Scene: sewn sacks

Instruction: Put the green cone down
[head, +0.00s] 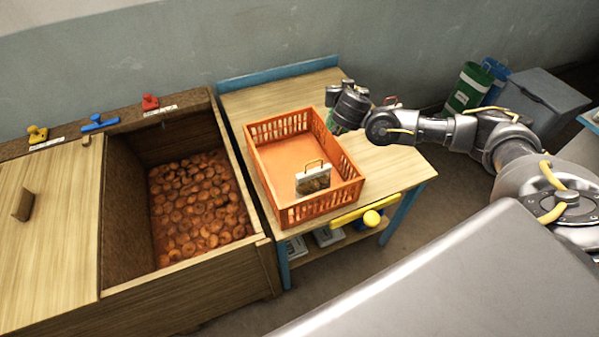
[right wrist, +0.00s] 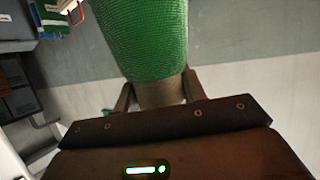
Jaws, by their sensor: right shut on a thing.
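My right gripper (head: 345,110) is above the far right corner of the orange crate (head: 349,192) on the table. It is shut on the green cone (right wrist: 145,40), which fills the top middle of the right wrist view and has a mesh-like green surface. The cone's narrower brownish end (right wrist: 160,90) is between the two fingers. In the head view only a bit of green shows under the gripper, and the rest of the cone is hidden. I cannot tell if it touches anything. My left gripper is not in view.
A small white-and-brown item with a handle (head: 313,179) stands in the crate. The wooden table (head: 400,165) has clear top to the crate's right and a yellow bar at its front. Left is an open wooden bin (head: 125,165) of orange-brown round pieces. Green container (head: 466,90) stands behind.

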